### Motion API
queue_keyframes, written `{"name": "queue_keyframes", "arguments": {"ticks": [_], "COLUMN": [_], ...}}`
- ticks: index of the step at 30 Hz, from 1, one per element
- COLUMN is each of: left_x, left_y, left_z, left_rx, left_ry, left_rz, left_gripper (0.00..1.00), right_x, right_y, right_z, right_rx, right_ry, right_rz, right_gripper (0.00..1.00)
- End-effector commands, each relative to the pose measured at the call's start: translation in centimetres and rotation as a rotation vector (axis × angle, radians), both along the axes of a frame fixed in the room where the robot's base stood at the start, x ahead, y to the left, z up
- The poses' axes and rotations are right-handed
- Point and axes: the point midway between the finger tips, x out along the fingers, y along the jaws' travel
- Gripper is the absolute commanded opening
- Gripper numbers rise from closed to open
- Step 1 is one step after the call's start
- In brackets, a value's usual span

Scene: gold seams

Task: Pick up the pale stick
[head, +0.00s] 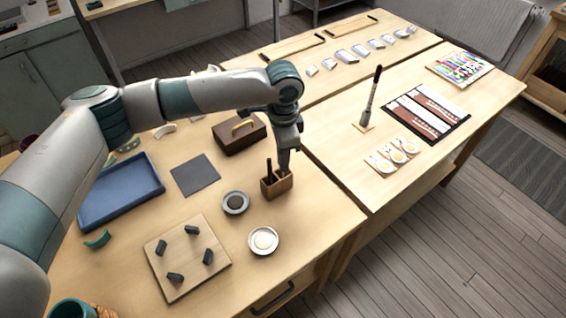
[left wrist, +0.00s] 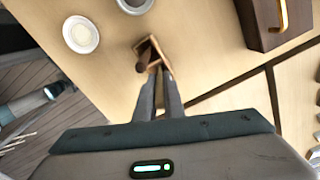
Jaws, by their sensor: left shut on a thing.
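My left gripper (head: 284,168) points down at the small wooden holder (head: 276,187) near the right edge of the near table. Its two fingers (left wrist: 158,72) are close together at the holder (left wrist: 166,68) in the left wrist view. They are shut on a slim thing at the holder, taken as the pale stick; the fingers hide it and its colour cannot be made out. A dark stick (head: 268,168) stands in the holder just left of the fingers; its brown end (left wrist: 142,66) shows in the left wrist view. My right gripper is not in view.
Two small dishes (head: 235,203) (head: 263,241) stand left of and nearer than the holder. A brown box with a yellow handle (head: 239,134) is behind it. A board with dark pieces (head: 187,279), a grey mat (head: 195,175) and a blue tray (head: 119,196) lie farther left.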

Motion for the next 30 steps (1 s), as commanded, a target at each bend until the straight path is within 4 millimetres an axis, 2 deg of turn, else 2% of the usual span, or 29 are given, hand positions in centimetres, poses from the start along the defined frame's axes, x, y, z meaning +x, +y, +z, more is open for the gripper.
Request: {"name": "queue_keyframes", "arguments": {"ticks": [12, 15, 21, 30], "left_x": [0.1, 0.1, 0.0, 0.0], "left_y": [0.0, 0.0, 0.0, 0.0], "left_z": [6.5, 7.5, 8.4, 8.4], "left_rx": [-0.001, -0.001, -0.001, -0.001], "left_ry": [-0.002, -0.001, 0.000, 0.000], "left_rz": [-0.001, 0.000, 0.000, 0.000], "left_gripper": [0.00, 0.00, 0.00, 0.00], "right_x": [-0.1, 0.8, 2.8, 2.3], "right_y": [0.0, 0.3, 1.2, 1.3], "right_z": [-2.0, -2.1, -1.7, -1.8], "right_rx": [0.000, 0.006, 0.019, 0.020], "right_ry": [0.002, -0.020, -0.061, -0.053], "right_rz": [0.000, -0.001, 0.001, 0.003], "right_gripper": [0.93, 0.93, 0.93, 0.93]}}
